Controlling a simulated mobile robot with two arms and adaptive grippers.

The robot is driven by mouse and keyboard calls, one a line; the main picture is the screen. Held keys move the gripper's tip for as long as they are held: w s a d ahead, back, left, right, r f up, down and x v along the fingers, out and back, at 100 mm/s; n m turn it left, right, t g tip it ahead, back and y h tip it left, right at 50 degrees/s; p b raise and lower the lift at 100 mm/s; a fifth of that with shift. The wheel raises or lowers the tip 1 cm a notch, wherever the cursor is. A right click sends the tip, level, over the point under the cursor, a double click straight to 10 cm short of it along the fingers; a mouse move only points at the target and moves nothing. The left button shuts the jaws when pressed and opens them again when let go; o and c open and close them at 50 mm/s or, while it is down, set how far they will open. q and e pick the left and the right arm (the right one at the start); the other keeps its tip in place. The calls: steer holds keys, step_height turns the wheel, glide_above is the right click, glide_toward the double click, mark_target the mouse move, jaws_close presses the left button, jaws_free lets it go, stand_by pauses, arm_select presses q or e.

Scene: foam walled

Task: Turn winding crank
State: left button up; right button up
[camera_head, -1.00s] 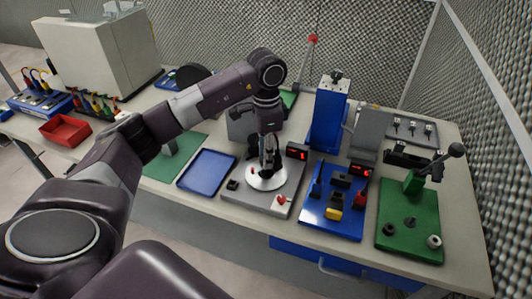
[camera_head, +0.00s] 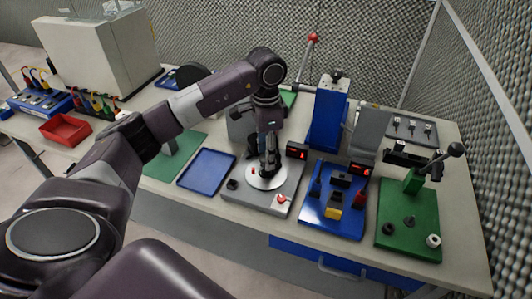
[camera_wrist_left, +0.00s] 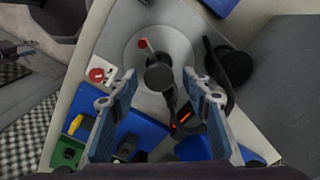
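The winder is a grey base plate (camera_head: 236,197) with a round pale disc (camera_head: 268,184), a black hub and a small red knob (camera_head: 254,172). In the left wrist view, the disc (camera_wrist_left: 128,52), black hub (camera_wrist_left: 159,76) and red knob (camera_wrist_left: 143,44) show clearly. My left gripper (camera_head: 268,172) points down over the disc. In the left wrist view its two fingers are apart (camera_wrist_left: 160,82), with the hub showing between the tips and the knob beyond them. Nothing is held. Whether a finger touches the hub cannot be told. My right gripper is not in view.
A red button (camera_head: 282,198) and a small red-lit display (camera_head: 296,151) are on the winder. A blue tray (camera_head: 207,170) lies left of it. A blue fixture board (camera_head: 318,220) and green board (camera_head: 408,238) lie right. A tall blue column (camera_head: 328,118) stands behind.

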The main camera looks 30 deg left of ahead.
arm_select(q)
step_height(320, 180, up, 8)
steer(key=shift+f, duration=0.25)
stand_by(0.4)
steer(key=shift+s+f, duration=0.1)
stand_by(0.4)
